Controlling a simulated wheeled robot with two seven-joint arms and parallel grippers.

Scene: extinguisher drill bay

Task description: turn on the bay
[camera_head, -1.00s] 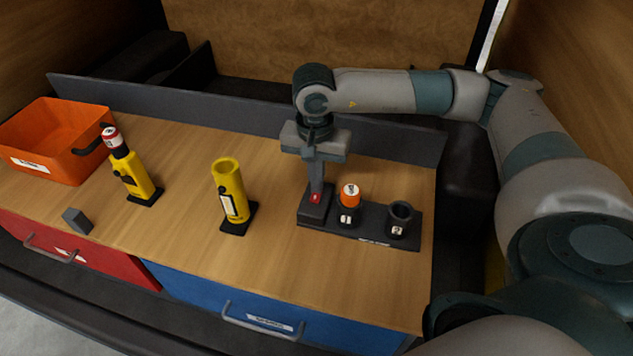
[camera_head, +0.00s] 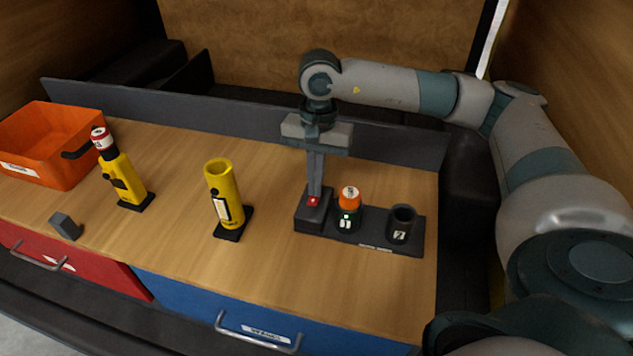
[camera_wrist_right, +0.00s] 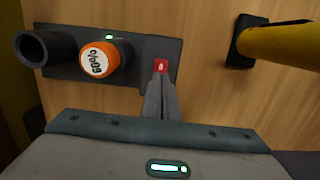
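The bay is a black base (camera_head: 375,240) with two round sockets and a raised switch box (camera_head: 311,219) at its left end. A red switch (camera_head: 313,201) is on the box; it also shows in the wrist view (camera_wrist_right: 161,66). An orange-topped cylinder (camera_head: 349,194) stands upright in socket 1, and a small green light (camera_wrist_right: 109,37) glows beside it. Socket 2 (camera_head: 403,224) is empty. My right gripper (camera_head: 314,195) points down, its fingers together and empty, with the tips at the red switch. I cannot tell whether they touch it. My left gripper is not in view.
A yellow holder (camera_head: 223,192) stands empty left of the bay. Another yellow holder (camera_head: 123,180) carries a red-and-white-topped cylinder (camera_head: 103,140). An orange bin (camera_head: 48,145) and a small grey block (camera_head: 66,226) are at the left. A low dark wall (camera_head: 230,120) runs behind.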

